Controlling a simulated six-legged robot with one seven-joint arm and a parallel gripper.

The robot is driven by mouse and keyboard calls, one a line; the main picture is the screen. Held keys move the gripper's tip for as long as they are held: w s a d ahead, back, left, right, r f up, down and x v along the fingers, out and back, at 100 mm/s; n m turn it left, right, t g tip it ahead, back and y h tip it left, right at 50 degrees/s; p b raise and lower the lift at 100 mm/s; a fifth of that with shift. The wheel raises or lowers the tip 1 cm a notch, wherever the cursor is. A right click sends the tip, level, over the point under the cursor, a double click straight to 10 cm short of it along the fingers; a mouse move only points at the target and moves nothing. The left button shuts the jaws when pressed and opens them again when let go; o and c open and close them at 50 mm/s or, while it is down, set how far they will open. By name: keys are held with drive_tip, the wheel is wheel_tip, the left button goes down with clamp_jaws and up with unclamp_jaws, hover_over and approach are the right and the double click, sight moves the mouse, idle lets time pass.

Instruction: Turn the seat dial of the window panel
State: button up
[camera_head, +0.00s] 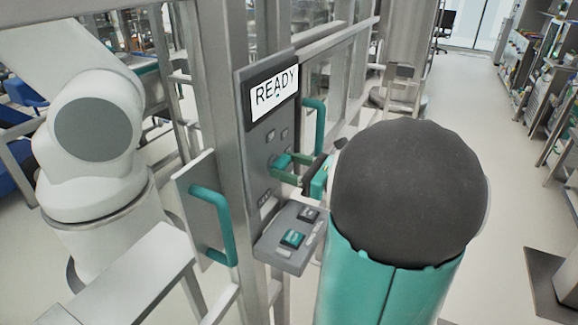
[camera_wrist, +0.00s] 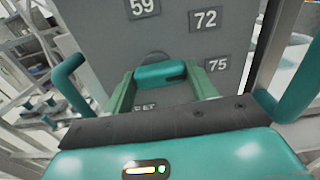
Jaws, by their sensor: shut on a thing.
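The window panel (camera_head: 257,135) is a grey upright plate on a metal post, with a display (camera_head: 274,92) reading "READY". Its seat dial (camera_wrist: 160,74) is a teal bar knob, lying nearly level in the wrist view between my two green fingers. My gripper (camera_head: 287,170) reaches the panel from the right and is shut on the dial. The wrist view shows the number plates 59 (camera_wrist: 142,8), 72 (camera_wrist: 205,19) and 75 (camera_wrist: 216,64) around the dial. A label below the dial is partly hidden, with "ET" readable.
Teal handles stand left (camera_head: 217,222) and right (camera_head: 314,125) of the panel. A small control box (camera_head: 291,238) with a teal button sits just below my gripper. A white robot arm (camera_head: 95,130) stands at left. Open floor lies at right.

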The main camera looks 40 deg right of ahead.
drive_tip(key=shift+m, duration=1.2)
drive_tip(key=o, duration=1)
drive_tip(key=v, duration=1.3)
drive_tip(key=shift+s+d, duration=0.1)
drive_tip(key=shift+s, duration=0.3)
drive_tip(key=shift+s, duration=0.1)
